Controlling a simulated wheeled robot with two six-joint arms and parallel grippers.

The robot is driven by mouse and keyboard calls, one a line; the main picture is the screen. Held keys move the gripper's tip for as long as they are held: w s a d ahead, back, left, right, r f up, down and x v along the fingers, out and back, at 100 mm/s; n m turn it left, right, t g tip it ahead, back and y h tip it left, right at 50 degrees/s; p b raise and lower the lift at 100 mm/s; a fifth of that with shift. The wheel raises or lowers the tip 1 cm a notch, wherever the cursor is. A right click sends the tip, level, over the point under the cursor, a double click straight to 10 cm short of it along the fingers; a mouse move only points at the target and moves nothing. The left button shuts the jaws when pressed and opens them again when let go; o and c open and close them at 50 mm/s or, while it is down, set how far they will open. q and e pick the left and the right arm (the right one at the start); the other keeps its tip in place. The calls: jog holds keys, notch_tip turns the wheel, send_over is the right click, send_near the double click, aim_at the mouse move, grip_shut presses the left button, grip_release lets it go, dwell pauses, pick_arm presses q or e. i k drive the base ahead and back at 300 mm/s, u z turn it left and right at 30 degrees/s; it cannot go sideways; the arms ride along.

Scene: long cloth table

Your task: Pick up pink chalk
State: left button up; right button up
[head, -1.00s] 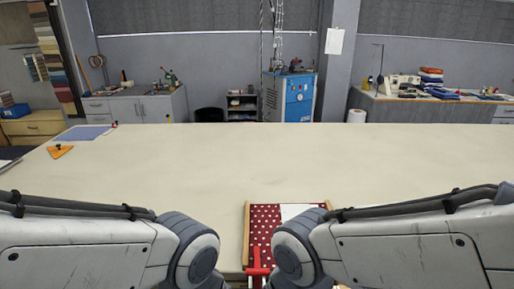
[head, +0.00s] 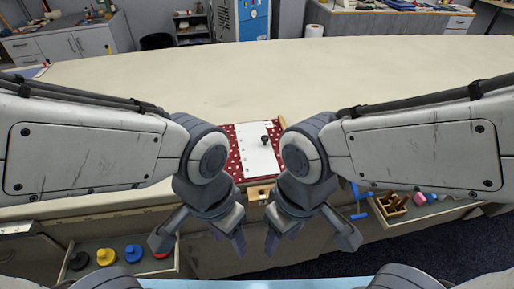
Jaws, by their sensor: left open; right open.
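A small pink piece (head: 419,199), which looks like the pink chalk, lies in the open right drawer (head: 413,217) below the table's front edge. It is small, and its shape is hard to make out. My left gripper (head: 201,240) is open and empty, hanging in front of the table edge left of centre. My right gripper (head: 310,240) is open and empty, in front of the table edge right of centre. It is well to the left of the pink piece, touching nothing.
A wooden piece (head: 392,205) lies left of the pink piece, near a blue tool (head: 359,200). The open left drawer (head: 125,276) holds several coloured round items. Red dotted cloth (head: 234,162) and a white sheet (head: 256,151) lie on the table (head: 390,75), otherwise mostly bare.

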aim_at(420, 200)
jog(key=z, duration=1.8)
jog(key=i, duration=1.35)
jog(key=u, duration=0.25)
